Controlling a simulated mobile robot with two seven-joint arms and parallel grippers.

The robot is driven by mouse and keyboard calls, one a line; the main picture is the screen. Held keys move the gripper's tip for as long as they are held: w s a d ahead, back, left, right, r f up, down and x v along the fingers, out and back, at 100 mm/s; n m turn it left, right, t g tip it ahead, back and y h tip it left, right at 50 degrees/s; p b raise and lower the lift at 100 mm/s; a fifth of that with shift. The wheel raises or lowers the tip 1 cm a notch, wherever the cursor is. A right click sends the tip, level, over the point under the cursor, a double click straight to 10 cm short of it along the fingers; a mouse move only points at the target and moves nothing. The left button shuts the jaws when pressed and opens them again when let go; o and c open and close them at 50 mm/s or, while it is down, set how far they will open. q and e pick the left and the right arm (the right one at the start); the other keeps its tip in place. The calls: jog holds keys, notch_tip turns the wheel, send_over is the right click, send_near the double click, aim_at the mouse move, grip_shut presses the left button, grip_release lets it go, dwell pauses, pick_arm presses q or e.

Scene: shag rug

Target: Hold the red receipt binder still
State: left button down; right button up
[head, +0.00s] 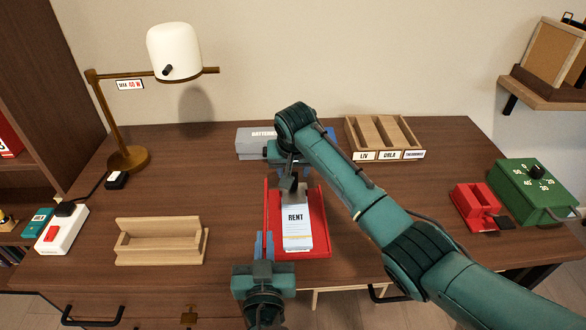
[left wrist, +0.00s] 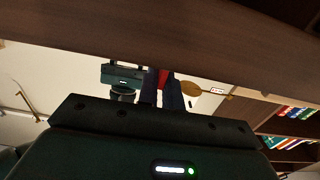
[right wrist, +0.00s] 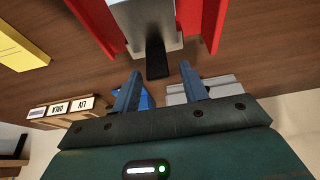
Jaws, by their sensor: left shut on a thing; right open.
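The red receipt binder (head: 268,205) lies open on the desk with white slips marked RENT (head: 297,220) in it. A metal clip with a black lever (right wrist: 157,60) is at its back end. My left gripper (head: 264,246) is shut on the binder's near left edge; a strip of red shows between its fingers in the left wrist view (left wrist: 163,82). My right gripper (right wrist: 160,80) is open behind the binder's back end, its fingers apart and the lever in front of the gap. In the head view my right arm hides part of it.
A grey batteries box (head: 254,140) and a labelled wooden tray (head: 385,155) stand behind. A wooden holder (head: 160,245) and a lamp (head: 129,159) are at left. A red hole punch (head: 472,205) and green timer (head: 530,190) are at right.

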grip_shut()
dwell(0.5)
jog(key=shift+t, duration=0.3)
jog(key=shift+s+a+f+t, duration=0.1)
jog(key=shift+s+t, duration=0.35)
jog(key=shift+t, duration=0.4)
jog(key=shift+s+d+f+t, duration=0.1)
jog(key=shift+s+t, duration=0.35)
jog(key=shift+t, duration=0.45)
jog(key=shift+s+a+t, duration=0.1)
jog(key=shift+s+t, duration=0.35)
jog(key=shift+t, duration=0.4)
pick_arm(q)
jog(key=shift+w+a, duration=0.1)
pick_arm(e)
jog(key=shift+c, duration=1.4)
grip_release()
jog(key=shift+o, duration=1.4)
jog(key=shift+w+r, duration=0.1)
jog(key=shift+w, duration=0.05)
